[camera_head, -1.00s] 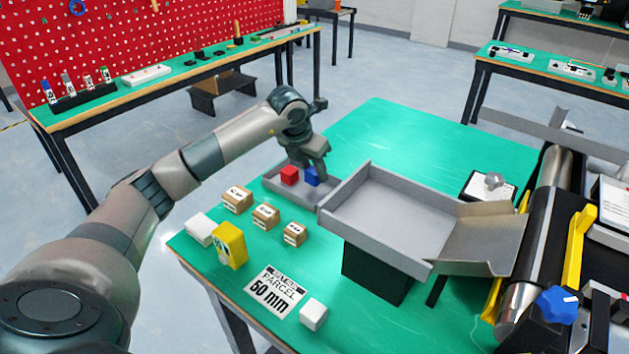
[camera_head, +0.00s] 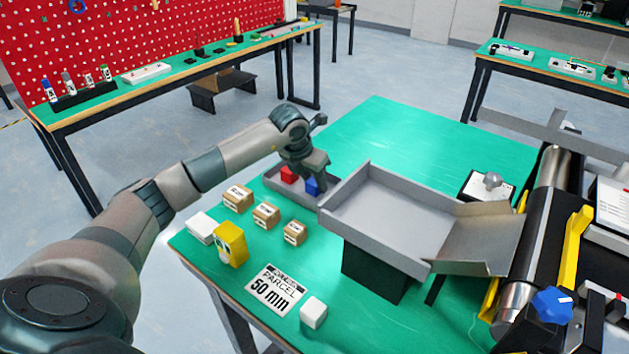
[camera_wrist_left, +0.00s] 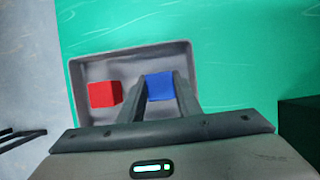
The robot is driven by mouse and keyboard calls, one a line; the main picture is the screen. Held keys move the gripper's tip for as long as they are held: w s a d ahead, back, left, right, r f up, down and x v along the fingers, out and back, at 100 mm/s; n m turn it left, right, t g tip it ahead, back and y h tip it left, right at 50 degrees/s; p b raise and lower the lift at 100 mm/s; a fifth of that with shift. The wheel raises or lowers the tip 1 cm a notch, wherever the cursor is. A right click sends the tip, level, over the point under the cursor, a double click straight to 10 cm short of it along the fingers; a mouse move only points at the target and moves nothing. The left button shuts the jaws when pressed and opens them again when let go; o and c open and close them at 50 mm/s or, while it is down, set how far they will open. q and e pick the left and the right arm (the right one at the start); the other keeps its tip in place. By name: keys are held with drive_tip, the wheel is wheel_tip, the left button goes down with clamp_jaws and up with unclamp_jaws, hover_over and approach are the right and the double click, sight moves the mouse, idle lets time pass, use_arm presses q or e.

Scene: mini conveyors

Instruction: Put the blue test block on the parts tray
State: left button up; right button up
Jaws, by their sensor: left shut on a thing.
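The blue test block (camera_head: 312,187) is between the fingers of my left gripper (camera_head: 313,181), which is shut on it. The block is at the right end of the small grey parts tray (camera_head: 273,183), inside its outline; I cannot tell whether it touches the floor. In the left wrist view the blue block (camera_wrist_left: 160,87) sits between the two fingers of the left gripper (camera_wrist_left: 159,78), over the right part of the tray (camera_wrist_left: 120,62). A red block (camera_head: 289,174) lies in the left part of the tray. My right gripper is not in view.
A large raised grey bin (camera_head: 390,220) with a chute stands right beside the small tray. Several small cartons (camera_head: 266,214), a yellow item (camera_head: 230,244) and white blocks (camera_head: 313,312) are nearer on the green table (camera_head: 390,125). The table behind the trays is clear.

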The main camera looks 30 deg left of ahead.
use_arm(q)
drive_tip(key=o, duration=1.1)
drive_tip(key=shift+r, duration=0.15)
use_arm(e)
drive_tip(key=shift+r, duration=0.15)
use_arm(q)
drive_tip(key=shift+s+r, duration=0.15)
drive_tip(key=shift+r, duration=0.1)
drive_tip(key=b+v, duration=0.1)
drive_tip(key=v, duration=1)
drive_tip(key=shift+r, duration=0.2)
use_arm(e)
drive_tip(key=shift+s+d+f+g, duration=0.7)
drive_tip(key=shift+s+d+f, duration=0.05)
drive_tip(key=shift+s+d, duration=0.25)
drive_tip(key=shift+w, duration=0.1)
